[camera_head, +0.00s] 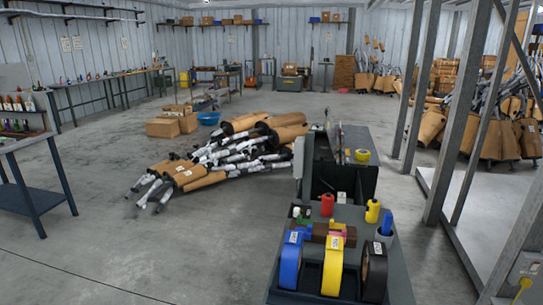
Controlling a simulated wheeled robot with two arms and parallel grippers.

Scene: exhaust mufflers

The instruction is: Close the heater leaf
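A dark unit with upright panels, probably the heater, stands on the far part of the grey workbench (345,228) at centre right. A black panel (352,181) stands raised at its near side, with a small white label low on it, and looks like the open leaf. A lighter grey panel (302,163) stands upright at the unit's left. The inside of the unit is mostly hidden behind the black panel. Neither of my grippers is in view.
Blue, yellow and black tape rolls (333,265) stand at the bench's near end, with small bottles (372,211) behind. Wrapped mufflers (225,155) are piled on the floor at left. Metal posts (470,120) rise at right.

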